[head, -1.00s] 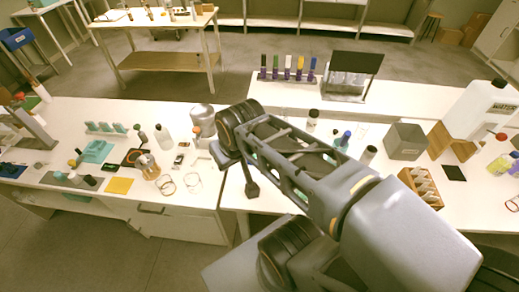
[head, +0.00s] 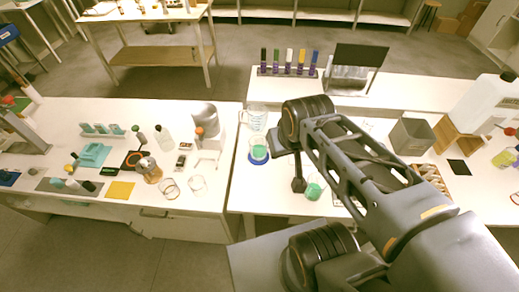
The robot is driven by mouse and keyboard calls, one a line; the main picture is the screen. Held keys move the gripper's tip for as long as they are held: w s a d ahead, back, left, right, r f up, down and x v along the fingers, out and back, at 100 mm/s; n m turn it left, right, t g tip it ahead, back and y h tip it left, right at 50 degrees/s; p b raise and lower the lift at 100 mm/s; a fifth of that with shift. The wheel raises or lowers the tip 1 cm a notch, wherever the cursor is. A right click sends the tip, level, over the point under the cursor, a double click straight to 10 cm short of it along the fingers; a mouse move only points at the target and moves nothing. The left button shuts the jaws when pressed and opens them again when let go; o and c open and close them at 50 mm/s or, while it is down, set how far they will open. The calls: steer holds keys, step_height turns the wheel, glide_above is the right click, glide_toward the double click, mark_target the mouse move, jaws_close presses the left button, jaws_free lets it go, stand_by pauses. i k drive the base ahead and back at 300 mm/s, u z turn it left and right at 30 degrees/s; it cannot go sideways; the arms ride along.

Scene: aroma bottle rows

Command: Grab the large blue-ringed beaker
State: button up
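A beaker with a blue base ring (head: 259,161) and green liquid stands on the right bench near its left edge. A larger clear beaker or jug (head: 252,118) stands just behind it. A small beaker with green liquid (head: 314,190) stands nearer the front. My gripper (head: 298,186) hangs from the arm between the blue-ringed beaker and the small beaker, apart from the blue-ringed one. Its fingers are too small and dark to tell open from shut. My arm hides part of the bench to the right.
A test-tube rack (head: 288,71) and a dark-panelled stand (head: 352,70) are at the back. A grey box (head: 411,137) and a white jug (head: 482,110) stand at right. The left bench holds a grey cylinder (head: 205,117), bottles and a yellow square (head: 120,190).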

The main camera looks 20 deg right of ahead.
mark_target(258, 144)
steer(key=z, duration=1.7)
steer(key=k, duration=1)
steer(key=u, duration=1.4)
steer(key=i, duration=0.5)
